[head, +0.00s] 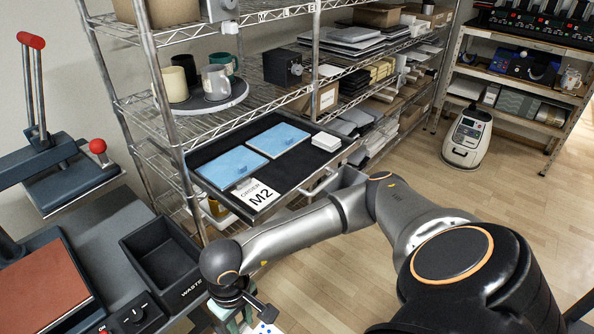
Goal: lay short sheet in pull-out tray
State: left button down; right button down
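The black pull-out tray (278,177) stands out from the wire rack at mid-height. Two light-blue sheets (231,167) lie flat in it, side by side; the second is further right (278,140). A white card reading "ORDER M2" (256,194) is at its front left, and a small white stack (326,141) at its right. My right gripper (247,310) is low at the bottom edge, in front of the tray and apart from it. A white sheet with coloured dots (266,328) shows just below its fingers, mostly cut off; its hold is unclear. My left gripper is out of view.
A press with a red-knobbed lever (97,146) and a black waste bin (165,260) stand at left. Mugs (215,82) sit on a round tray on the shelf above the pull-out tray. Open wooden floor lies right, with a white wheeled machine (467,136).

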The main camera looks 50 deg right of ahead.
aim_at(298, 165)
jog(key=i+l+z, duration=0.1)
jog(key=l+z, duration=0.15)
jog(key=l, duration=1.35)
